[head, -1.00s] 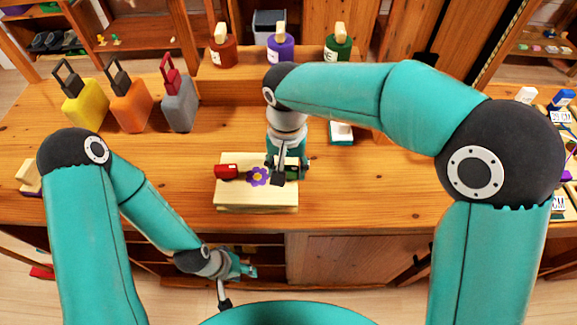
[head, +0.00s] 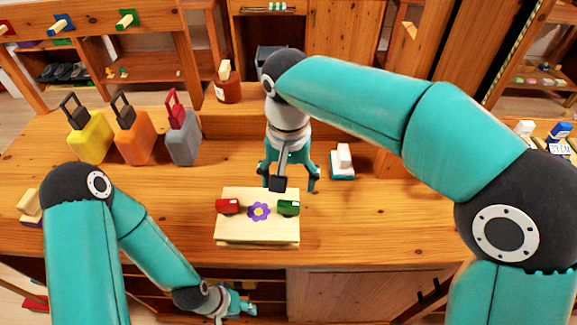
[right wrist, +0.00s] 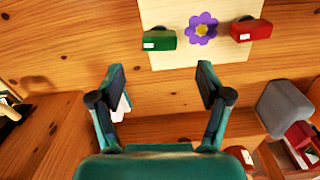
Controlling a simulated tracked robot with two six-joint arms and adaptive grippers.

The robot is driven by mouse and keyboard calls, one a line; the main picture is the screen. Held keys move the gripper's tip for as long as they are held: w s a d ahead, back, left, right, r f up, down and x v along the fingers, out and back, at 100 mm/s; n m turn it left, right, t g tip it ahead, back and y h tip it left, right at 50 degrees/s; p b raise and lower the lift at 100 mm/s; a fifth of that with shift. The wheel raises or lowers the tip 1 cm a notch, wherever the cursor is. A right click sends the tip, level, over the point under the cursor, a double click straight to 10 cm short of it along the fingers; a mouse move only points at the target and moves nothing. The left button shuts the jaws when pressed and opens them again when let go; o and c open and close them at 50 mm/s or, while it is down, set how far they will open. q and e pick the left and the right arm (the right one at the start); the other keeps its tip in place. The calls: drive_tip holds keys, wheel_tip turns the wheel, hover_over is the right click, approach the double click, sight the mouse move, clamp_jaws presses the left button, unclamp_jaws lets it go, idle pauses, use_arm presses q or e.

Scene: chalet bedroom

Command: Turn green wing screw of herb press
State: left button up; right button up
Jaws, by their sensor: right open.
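The herb press is a pale wooden board (head: 257,232) with a purple flower (head: 259,211) in its middle. Its green wing screw (head: 288,208) sits at the right in the head view, its red wing screw (head: 228,206) at the left. My right gripper (head: 290,186) is open and empty, behind the press and apart from the green screw. In the right wrist view, the open fingers (right wrist: 160,78) have the green screw (right wrist: 158,40) ahead between them, beyond the tips. My left gripper (head: 244,307) hangs low before the table's front edge; its fingers are too small to read.
Yellow (head: 90,137), orange (head: 133,140) and grey (head: 183,138) handled containers stand at the back left. A red bottle (head: 227,88) stands on the raised shelf. A white-and-teal object (head: 343,163) stands right of my right gripper. The tabletop right of the press is clear.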

wheel_tip(320, 180, up, 4)
drive_tip(key=shift+f, duration=0.25)
idle(0.5)
